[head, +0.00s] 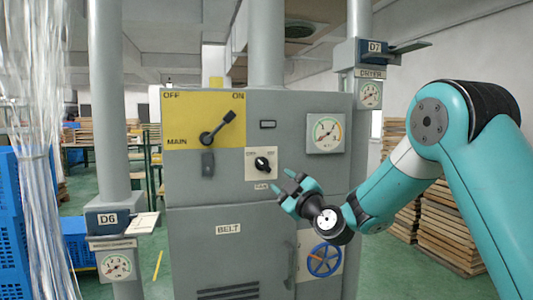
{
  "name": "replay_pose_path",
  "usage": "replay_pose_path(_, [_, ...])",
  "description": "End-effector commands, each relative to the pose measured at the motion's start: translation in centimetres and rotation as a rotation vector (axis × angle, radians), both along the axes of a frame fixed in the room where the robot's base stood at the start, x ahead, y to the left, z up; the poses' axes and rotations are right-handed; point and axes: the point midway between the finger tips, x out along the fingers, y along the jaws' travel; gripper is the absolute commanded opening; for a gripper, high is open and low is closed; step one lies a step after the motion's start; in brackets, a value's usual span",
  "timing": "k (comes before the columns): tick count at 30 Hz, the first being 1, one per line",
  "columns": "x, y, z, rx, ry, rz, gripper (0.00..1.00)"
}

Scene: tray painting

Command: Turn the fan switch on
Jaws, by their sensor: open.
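The fan switch (262,164) is a black rotary knob on a pale plate, with a small "FAN" label (262,186) below it, on the front of the grey cabinet. Its pointer tilts, but the markings above it are too small to read. My gripper (283,183) is teal and open, just below and to the right of the knob. Its fingers appear empty. I cannot tell how far they stand from the panel.
The main lever (219,129) on a yellow plate points up toward "ON". A dial gauge (327,133) and a blue handwheel (324,259) are on the cabinet. Posts labelled D6 (107,219) and D7 (374,48) flank it. Plastic strips (38,120) hang at left.

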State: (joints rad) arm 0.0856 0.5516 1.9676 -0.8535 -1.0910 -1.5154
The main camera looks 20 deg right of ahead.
Motion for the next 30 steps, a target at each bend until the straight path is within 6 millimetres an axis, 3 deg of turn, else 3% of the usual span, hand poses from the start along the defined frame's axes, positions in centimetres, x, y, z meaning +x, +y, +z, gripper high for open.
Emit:
replay_pose_path(1, [0.9, 0.4, 1.0, 0.001, 0.001, 0.003, 0.43])
replay_pose_path(13, [7.0, 2.1, 2.5, 0.0, 0.0, 0.003, 0.43])
replay_pose_path(18, [8.1, 2.5, 2.5, 0.001, 0.0, 0.002, 0.43])
replay_pose_path(27, [8.3, 2.5, 2.4, 0.001, 0.0, 0.001, 0.43])
replay_pose_path(30, [8.3, 2.5, 2.4, 0.001, 0.0, 0.001, 0.22])
